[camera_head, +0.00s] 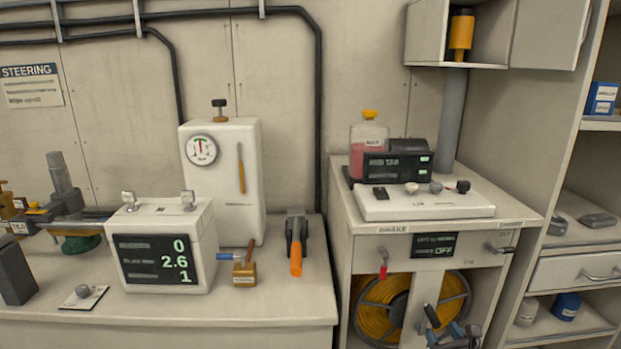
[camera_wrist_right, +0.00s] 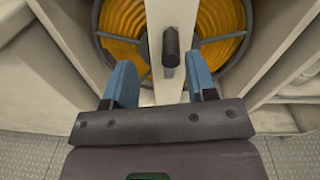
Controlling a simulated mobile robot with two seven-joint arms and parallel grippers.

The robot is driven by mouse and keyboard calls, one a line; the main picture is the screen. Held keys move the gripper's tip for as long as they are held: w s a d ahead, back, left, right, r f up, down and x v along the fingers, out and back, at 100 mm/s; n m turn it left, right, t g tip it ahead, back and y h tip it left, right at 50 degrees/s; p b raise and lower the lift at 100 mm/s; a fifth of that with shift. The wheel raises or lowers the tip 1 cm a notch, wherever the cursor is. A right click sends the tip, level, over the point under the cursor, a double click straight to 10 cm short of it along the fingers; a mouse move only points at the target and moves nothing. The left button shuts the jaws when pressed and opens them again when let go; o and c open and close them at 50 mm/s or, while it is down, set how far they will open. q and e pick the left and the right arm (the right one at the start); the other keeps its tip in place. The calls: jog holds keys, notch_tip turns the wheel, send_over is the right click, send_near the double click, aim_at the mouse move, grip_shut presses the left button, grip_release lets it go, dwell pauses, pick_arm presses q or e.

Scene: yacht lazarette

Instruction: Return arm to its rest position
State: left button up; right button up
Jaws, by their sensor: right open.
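My right gripper (camera_head: 447,325) shows at the bottom of the head view, low in front of the right-hand cabinet. In the right wrist view, its two blue fingers (camera_wrist_right: 161,84) are spread apart with nothing between them. A dark knob or handle (camera_wrist_right: 171,46) on a pale upright panel (camera_wrist_right: 172,15) lies beyond the fingertips, apart from them as far as I can tell. My left gripper is in neither view.
The cabinet (camera_head: 513,235) holds a yellow hose reel (camera_head: 380,308) behind the panel. A red-handled lever (camera_head: 383,262) hangs from its front. The left bench (camera_head: 280,297) carries a display box (camera_head: 208,240) and tools. Open shelves (camera_head: 560,323) stand at right.

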jog(key=s+a+r+n+g+p, duration=0.1)
jog(key=s+r+n+p, duration=0.15)
jog(key=s+n, duration=0.8)
jog(key=s+a+r+n+g+p, duration=0.1)
jog(key=s+a+r+n, duration=0.15)
jog(key=n, duration=1.45)
pick_arm(q)
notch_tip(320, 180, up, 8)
jog(key=p, duration=0.5)
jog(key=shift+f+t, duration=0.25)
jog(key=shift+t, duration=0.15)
pick_arm(e)
jog(key=s+f+n+g, duration=0.2)
jog(key=s+n, duration=0.1)
jog(key=s, duration=1.1)
jog(key=s+f+n+g+h, duration=0.1)
jog(key=s+n, duration=0.3)
jog(key=s, duration=1.1)
jog(key=shift+a+f+g+h, duration=0.3)
jog(key=shift+f+g, duration=0.3)
jog(key=shift+g, duration=0.2)
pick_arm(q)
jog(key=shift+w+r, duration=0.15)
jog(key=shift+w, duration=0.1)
pick_arm(e)
jog(key=shift+c, duration=0.2)
